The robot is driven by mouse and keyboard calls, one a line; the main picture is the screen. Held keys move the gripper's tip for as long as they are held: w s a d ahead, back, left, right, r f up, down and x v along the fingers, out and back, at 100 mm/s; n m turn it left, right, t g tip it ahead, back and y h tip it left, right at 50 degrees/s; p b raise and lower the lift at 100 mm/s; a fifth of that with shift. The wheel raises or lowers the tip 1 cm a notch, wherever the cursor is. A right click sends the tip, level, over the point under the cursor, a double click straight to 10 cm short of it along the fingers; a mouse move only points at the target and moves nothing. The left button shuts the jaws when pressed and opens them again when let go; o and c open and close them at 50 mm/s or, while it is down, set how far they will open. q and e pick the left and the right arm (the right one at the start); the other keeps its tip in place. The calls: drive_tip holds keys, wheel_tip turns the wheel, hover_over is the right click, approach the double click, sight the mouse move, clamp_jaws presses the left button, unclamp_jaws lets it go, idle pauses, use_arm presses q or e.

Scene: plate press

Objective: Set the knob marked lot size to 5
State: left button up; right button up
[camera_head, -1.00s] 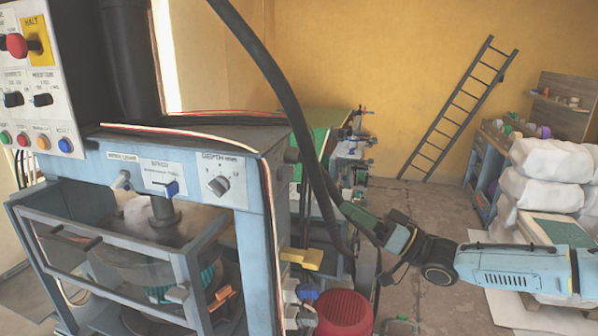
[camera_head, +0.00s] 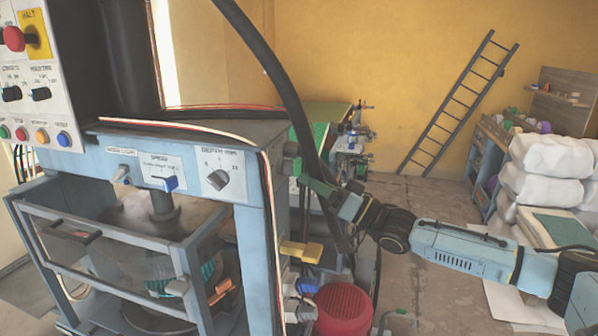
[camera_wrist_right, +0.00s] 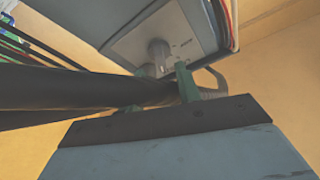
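My right gripper (camera_head: 318,188) is beside the right side of the blue press (camera_head: 120,150), near the black hose. Other knobs are a depth knob (camera_head: 217,180) on the press front and two black knobs (camera_head: 12,94) (camera_head: 40,94) on the control panel. I cannot read "lot size" anywhere. My left gripper is out of view.
A thick black hose (camera_head: 280,80) hangs in front of the press's right corner, and dark hoses (camera_wrist_right: 80,90) cross the right wrist view close to the fingers. A yellow handle (camera_head: 300,251) and a red ribbed round part (camera_head: 343,310) are below. Floor to the right is partly clear.

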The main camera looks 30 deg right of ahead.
sight(286, 167)
drive_tip(key=shift+p+x, duration=0.35)
drive_tip(key=shift+x, duration=1.55)
drive_tip(key=shift+c, duration=0.4)
clamp_jaws()
